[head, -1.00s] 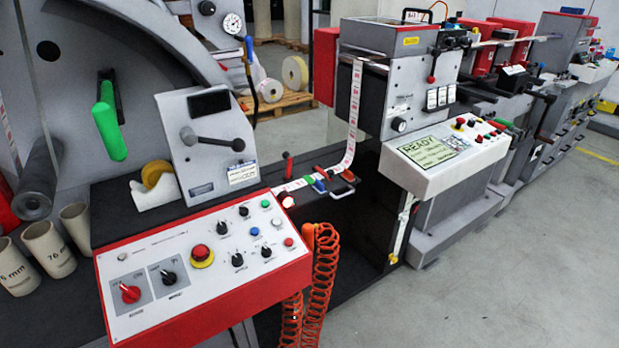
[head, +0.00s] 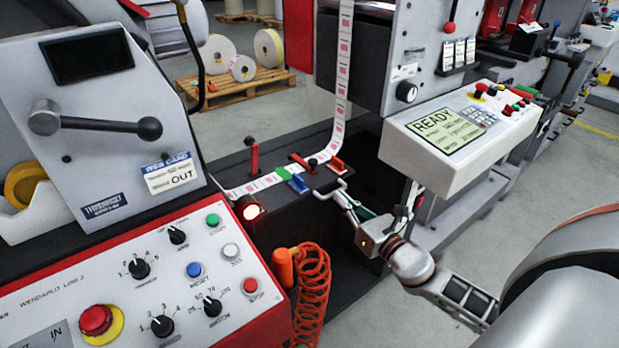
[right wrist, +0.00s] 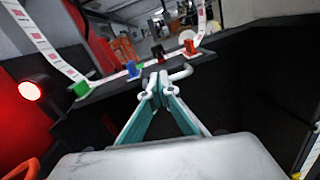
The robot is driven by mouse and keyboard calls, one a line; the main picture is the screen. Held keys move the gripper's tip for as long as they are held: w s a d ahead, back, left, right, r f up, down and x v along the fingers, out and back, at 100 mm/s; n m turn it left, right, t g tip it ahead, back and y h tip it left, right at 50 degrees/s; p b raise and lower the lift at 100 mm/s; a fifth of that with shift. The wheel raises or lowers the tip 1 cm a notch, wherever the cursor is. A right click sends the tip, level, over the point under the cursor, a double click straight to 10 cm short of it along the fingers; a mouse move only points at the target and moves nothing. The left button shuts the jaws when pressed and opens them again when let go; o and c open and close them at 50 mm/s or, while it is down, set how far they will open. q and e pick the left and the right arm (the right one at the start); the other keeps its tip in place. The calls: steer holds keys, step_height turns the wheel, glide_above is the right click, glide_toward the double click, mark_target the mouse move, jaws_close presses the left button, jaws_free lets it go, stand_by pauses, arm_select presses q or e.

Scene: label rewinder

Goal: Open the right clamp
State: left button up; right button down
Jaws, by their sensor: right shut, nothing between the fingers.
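The right clamp (head: 302,163) appears as a red lever lying low across the label web on the dark splice table (head: 235,170). Another red lever (head: 253,155) stands upright to its left. My right gripper (head: 345,198) is shut and empty at the table's front edge, beside a pale bent bar (head: 328,189); contact is unclear. My left gripper is not in view.
A control panel (head: 130,290) with knobs and a lit lamp (head: 251,212) stand left of the table. An orange coiled hose (head: 313,290) hangs in front. A console with a READY screen (head: 445,130) is at right.

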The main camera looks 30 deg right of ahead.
mark_target(314, 168)
arm_select(q)
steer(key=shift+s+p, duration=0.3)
steer(key=shift+p, duration=0.2)
arm_select(e)
steer(key=shift+n, duration=0.4)
steer(key=w, duration=0.7)
steer(key=w+r, duration=0.1)
steer(key=w, duration=0.2)
steer(key=shift+w, duration=0.2)
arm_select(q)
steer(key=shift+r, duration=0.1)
arm_select(e)
steer(key=shift+r, duration=0.1)
